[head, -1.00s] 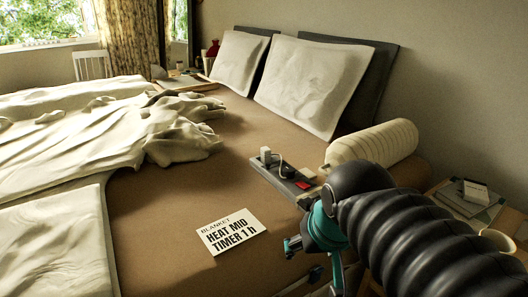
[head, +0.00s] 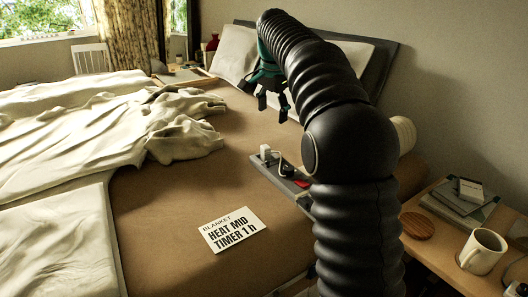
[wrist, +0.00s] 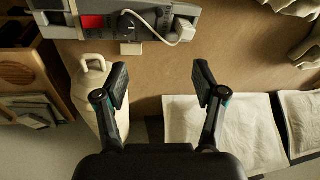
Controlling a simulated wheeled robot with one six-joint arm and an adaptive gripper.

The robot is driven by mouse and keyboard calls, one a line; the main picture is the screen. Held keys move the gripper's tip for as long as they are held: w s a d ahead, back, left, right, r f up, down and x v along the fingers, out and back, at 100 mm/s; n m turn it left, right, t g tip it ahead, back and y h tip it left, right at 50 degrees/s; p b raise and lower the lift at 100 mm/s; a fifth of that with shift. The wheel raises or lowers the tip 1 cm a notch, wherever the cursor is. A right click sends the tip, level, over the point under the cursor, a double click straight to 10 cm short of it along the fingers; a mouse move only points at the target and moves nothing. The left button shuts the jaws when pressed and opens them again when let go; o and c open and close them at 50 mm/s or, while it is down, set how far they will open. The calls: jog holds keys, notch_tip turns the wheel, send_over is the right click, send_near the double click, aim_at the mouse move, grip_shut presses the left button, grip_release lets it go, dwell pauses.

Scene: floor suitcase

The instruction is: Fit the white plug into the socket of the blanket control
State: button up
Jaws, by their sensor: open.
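The blanket control looks like a long grey strip (head: 279,182) lying on the brown mattress; it crosses the top of the wrist view (wrist: 56,17). The white plug (head: 265,150) is a small pale block at the strip's far end, also in the wrist view (wrist: 183,28). A white cord curves from it to a round black piece (wrist: 128,22) on the strip. Whether the plug is seated in a socket I cannot tell. My gripper (head: 272,107) is open and empty, above the bed beyond the strip. Its fingers (wrist: 161,78) are spread apart in the wrist view.
A red switch (wrist: 92,22) is on the strip. A label card (head: 235,230) lies on the mattress. A bedside table holds a mug (head: 483,250). The mattress around the card is clear.

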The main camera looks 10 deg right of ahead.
aim_at(266, 147)
jog(key=w+f+m+g, duration=0.1)
jog(key=w+f+m, duration=0.35)
jog(key=w, duration=0.45)
jog(key=shift+n, duration=0.35)
jog(key=f, duration=0.4)
jog(key=w+f, duration=0.1)
jog(key=f, duration=0.4)
jog(key=w+f, duration=0.1)
jog(key=f, duration=0.4)
jog(key=shift+w+d+f+b, duration=0.1)
jog(key=shift+w+f+b, duration=0.05)
jog(key=shift+b, duration=0.25)
jog(key=shift+c, duration=0.5)
grip_shut()
